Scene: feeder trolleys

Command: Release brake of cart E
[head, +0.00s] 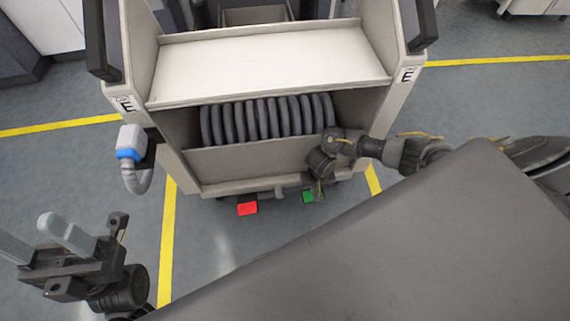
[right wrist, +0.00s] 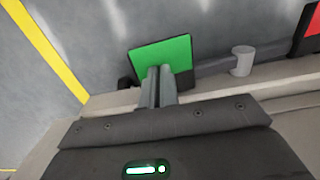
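Cart E (head: 260,70) stands in front of me, with an "E" label on each front post. At its bottom edge are a red pedal (head: 247,208) on the left and a green pedal (head: 308,196) on the right. My right gripper (head: 319,193) points down at the green pedal and partly hides it. In the right wrist view its two fingers (right wrist: 159,72) are together, with nothing seen between them, and overlap the green pedal (right wrist: 172,52). I cannot tell if they touch it. The red pedal (right wrist: 313,25) is at the upper right there. My left gripper (head: 27,233) is open and empty.
A grey and blue connector (head: 131,142) with a hose hangs on the cart's left side. Coiled ribbed hose (head: 265,120) fills the cart's lower bay. Yellow lines (head: 167,240) mark the grey floor. The floor left of the cart is clear.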

